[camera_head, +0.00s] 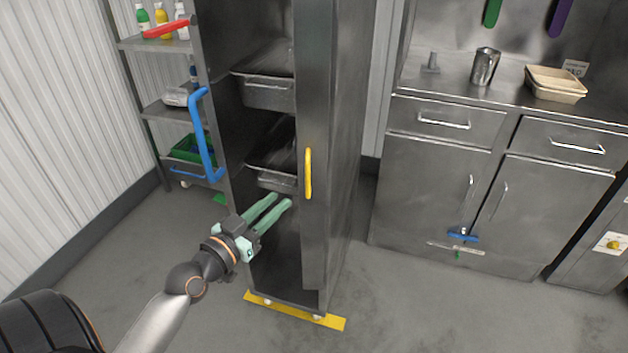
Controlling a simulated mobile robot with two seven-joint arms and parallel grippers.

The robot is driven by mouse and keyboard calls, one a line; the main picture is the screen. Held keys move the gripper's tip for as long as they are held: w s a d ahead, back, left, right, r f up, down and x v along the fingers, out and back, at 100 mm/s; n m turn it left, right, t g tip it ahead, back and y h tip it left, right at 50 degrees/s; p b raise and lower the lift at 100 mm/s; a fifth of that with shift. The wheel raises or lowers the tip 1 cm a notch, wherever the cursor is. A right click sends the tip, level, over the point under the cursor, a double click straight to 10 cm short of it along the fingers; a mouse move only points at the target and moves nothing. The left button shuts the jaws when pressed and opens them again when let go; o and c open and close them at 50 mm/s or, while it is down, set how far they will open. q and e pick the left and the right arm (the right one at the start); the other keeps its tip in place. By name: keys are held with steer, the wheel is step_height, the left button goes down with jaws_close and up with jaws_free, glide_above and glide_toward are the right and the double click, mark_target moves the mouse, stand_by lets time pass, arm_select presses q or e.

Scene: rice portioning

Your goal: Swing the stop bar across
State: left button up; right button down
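A blue bar (203,135) with bent ends stands upright along the left side of the tall metal cabinet; it looks like the stop bar, though I cannot be sure. The cabinet's front is open and shows metal trays (268,93) on its runners. A yellow handle (308,173) is on the upright panel (318,235) at the cabinet's right. My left gripper (281,201) is in front of the cabinet's lower opening, below and right of the blue bar and left of the yellow handle. Its green fingers are apart with nothing visible between them. My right gripper is out of view.
A shelf rack (160,105) with bottles, a red bar (166,29) and a green crate (190,148) stands at the left. A steel counter (440,165) with a cup (485,66) and containers (556,83) is at the right. A yellow floor strip (294,311) lies before the cabinet.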

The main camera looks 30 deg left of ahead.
mark_target(307, 176)
arm_select(q)
steer(key=w+p, duration=0.1)
steer(key=w, duration=1.1)
steer(key=shift+d, duration=0.15)
steer(key=shift+w, duration=0.1)
steer(key=shift+d, duration=0.1)
jaws_close()
